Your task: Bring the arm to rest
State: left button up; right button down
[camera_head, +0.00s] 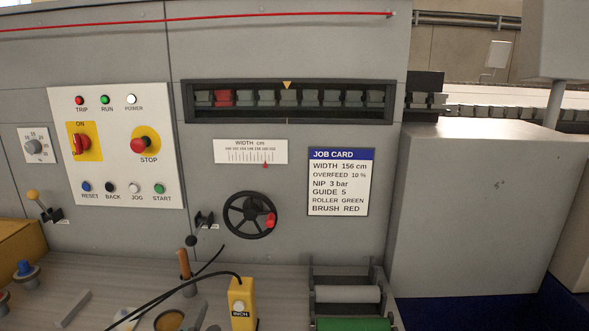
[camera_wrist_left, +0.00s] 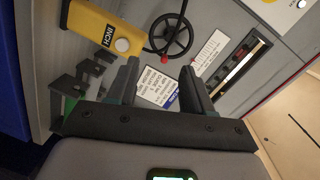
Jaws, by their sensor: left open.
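My left gripper (camera_wrist_left: 160,80) shows in the left wrist view, its two dark fingers apart with nothing between them. Beyond the fingers are the job card (camera_wrist_left: 158,84) and the black handwheel (camera_wrist_left: 170,36), both on the grey machine front. I cannot make out the left gripper in the head view. My right gripper is in neither view. In the head view the handwheel (camera_head: 250,214) with its red knob and the job card (camera_head: 339,182) are unobstructed.
A yellow INCH pendant (camera_head: 242,303) with a black cable stands on the grey shelf (camera_head: 120,277), near a wooden-handled tool (camera_head: 184,264). Green and white rollers (camera_head: 348,294) sit in a rack to the right. A control panel (camera_head: 115,146) and a lever (camera_head: 40,203) are on the left.

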pick_arm(q)
jog(key=s+a+f+n+g, duration=0.15)
jog(key=f+g, duration=0.25)
jog(key=f, duration=1)
jog(key=s+a+f+n+g, duration=0.1)
jog(key=s+f+g, duration=0.25)
jog(key=f, duration=1.15)
jog(key=s+d+f+n+g+h, duration=0.2)
jog(key=s+d+f+n+g, duration=0.1)
jog(key=s+n, duration=0.4)
jog(key=s+d+f+n+g+h, duration=0.2)
jog(key=s+d+f+n+g, duration=0.1)
jog(key=s+f+n+g, duration=0.2)
jog(key=s+f+n, duration=0.1)
jog(key=s+f, duration=0.1)
jog(key=s, duration=0.1)
jog(key=shift+s+d+f+n+g+p, duration=0.15)
jog(key=shift+s+f+n+g+p, duration=0.1)
jog(key=shift+n+g+p, duration=0.1)
